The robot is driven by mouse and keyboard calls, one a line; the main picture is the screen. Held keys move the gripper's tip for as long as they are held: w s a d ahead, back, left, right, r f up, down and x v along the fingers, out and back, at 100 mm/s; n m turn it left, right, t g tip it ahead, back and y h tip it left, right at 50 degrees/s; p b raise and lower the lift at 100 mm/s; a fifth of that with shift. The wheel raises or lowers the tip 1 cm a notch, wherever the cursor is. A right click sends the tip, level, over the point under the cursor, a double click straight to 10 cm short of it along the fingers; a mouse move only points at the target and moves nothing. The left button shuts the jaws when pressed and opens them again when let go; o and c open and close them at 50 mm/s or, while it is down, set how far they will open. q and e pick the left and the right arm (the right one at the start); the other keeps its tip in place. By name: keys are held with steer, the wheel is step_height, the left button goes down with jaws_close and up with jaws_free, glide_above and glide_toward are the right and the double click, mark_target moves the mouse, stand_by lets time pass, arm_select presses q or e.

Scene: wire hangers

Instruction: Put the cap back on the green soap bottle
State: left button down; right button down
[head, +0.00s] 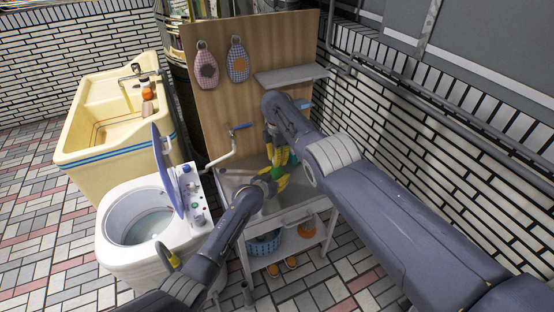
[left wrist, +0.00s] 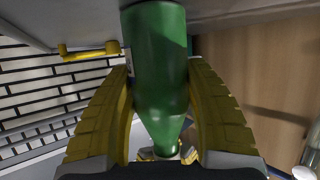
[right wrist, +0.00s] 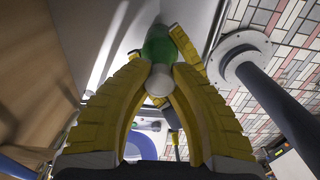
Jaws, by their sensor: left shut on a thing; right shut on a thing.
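The green soap bottle (left wrist: 157,60) is held between the yellow fingers of my left gripper (left wrist: 160,95). Its shoulder and neck point toward the bottom of the left wrist view. My right gripper (right wrist: 158,78) is shut on a small round white cap (right wrist: 158,84), with the green bottle (right wrist: 160,44) close behind it. In the head view, my left gripper (head: 273,179) and right gripper (head: 270,150) meet above the sink, with part of the bottle showing green between them. The cap is hidden there. I cannot tell whether cap and neck touch.
The metal sink stand (head: 235,182) is below the grippers, with a wooden back panel (head: 215,112), a tap (head: 232,140) and a grey shelf (head: 290,75). A white washing machine (head: 112,255) and a cream basin (head: 88,148) stand to the left. A blue basket (head: 263,245) sits underneath.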

arm_select(q)
steer(key=shift+f, duration=0.1)
arm_select(e)
steer(key=m, duration=1.1)
steer(key=shift+s+a, duration=0.1)
steer(key=m, duration=1)
steer(key=shift+m, duration=0.3)
steer(key=c, duration=1.2)
jaws_free()
steer(key=shift+c, duration=0.2)
step_height(320, 180, up, 12)
